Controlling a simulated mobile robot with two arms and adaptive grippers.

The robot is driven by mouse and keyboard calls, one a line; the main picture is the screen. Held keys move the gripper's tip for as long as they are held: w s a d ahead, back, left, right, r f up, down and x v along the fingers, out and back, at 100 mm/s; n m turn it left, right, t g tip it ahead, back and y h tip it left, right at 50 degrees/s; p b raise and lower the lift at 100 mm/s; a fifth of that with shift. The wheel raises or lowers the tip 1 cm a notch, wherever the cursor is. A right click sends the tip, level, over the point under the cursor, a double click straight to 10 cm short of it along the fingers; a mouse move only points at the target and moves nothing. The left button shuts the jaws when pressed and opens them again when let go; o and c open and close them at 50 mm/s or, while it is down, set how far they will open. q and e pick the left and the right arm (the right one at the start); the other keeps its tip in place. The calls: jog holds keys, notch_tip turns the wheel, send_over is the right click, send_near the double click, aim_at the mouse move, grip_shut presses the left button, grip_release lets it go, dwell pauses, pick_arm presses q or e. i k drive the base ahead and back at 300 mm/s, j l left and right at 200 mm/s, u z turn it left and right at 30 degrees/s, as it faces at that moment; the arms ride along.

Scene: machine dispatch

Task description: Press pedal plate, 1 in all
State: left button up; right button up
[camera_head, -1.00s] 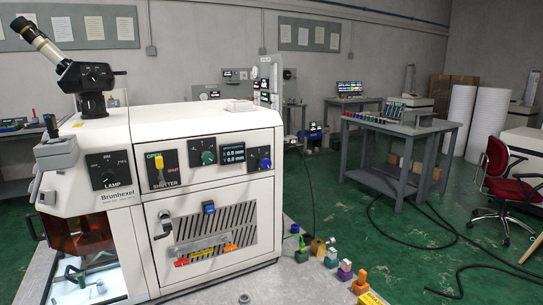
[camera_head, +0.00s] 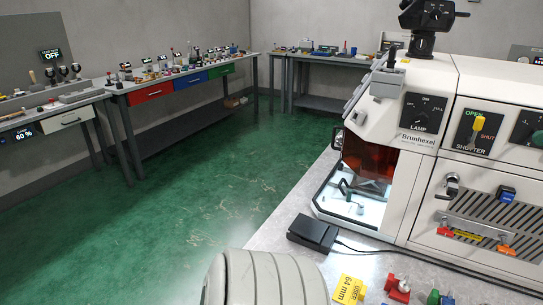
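A black foot pedal (camera_head: 313,232) lies on the light grey table top (camera_head: 290,205), in front of the left end of the white machine. Its upper plate looks flat and slopes slightly, and a dark cable runs from it to the right along the machine's front. Neither gripper shows. A rounded grey ribbed part, probably my own arm, stands at the bottom edge just below the pedal. It does not cover the pedal.
The white machine (camera_head: 420,180) with a lit chamber fills the right. A yellow label (camera_head: 349,290) and small coloured parts, among them a red one (camera_head: 398,288), lie at the front right. Benches (camera_head: 150,85) line the back and left walls. Green floor (camera_head: 170,215) is open between.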

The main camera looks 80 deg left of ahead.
aim_at(310, 229)
jog(key=u, duration=2.3)
